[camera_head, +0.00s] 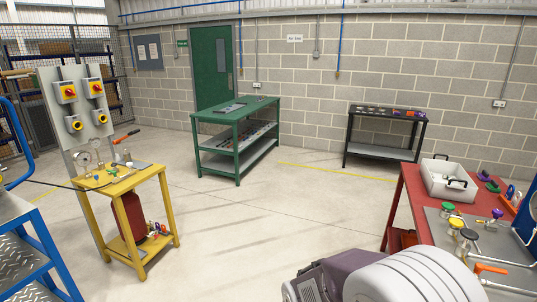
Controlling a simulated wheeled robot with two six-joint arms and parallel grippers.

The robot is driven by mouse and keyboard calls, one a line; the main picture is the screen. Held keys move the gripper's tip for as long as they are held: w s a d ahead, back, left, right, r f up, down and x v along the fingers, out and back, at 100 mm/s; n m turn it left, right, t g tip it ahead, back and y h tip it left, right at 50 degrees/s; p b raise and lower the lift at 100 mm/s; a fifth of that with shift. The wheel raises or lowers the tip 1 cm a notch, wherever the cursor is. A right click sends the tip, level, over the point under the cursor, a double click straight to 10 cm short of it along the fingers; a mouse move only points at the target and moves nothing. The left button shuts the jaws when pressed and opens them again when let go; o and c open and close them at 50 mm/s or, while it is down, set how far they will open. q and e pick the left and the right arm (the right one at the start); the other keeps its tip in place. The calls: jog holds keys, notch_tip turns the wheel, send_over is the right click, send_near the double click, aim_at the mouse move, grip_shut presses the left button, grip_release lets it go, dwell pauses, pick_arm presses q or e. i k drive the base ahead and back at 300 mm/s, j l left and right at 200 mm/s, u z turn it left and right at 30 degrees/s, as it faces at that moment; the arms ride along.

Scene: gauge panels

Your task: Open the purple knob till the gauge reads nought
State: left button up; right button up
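A small purple knob (497,213) stands on pipework on a grey panel (437,228) on the red bench at the right. Green (447,208), yellow (456,222) and black (468,236) knobs stand left of it. Another purple piece (485,175) lies farther back on the same bench. Round pale gauges (82,158) show on the yellow stand at the left; their readings are too small to make out. I cannot tell any gauge belonging to the purple knob. Neither of my grippers is in view.
A white tray (437,187) with black handles sits on the red bench (395,214). An orange lever (490,268) is near its front. A green workbench (203,117), a black table (347,136) and a blue cart (72,270) stand around. The middle floor is clear.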

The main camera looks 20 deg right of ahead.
aim_at(497, 213)
jog(key=i+l+z, duration=0.3)
jog(key=i+z, duration=0.15)
jog(key=i, duration=0.15)
jog(key=i+z, duration=0.45)
jog(key=i, duration=0.15)
jog(key=i+j+z, duration=0.1)
jog(key=i+z, duration=0.3)
jog(key=i, duration=0.25)
jog(key=i+z, duration=0.5)
jog(key=i+j+z, duration=0.25)
jog(key=i+z, duration=0.25)
jog(key=i+j+z, duration=0.5)
jog(key=i+l, duration=0.05)
jog(key=l, duration=0.05)
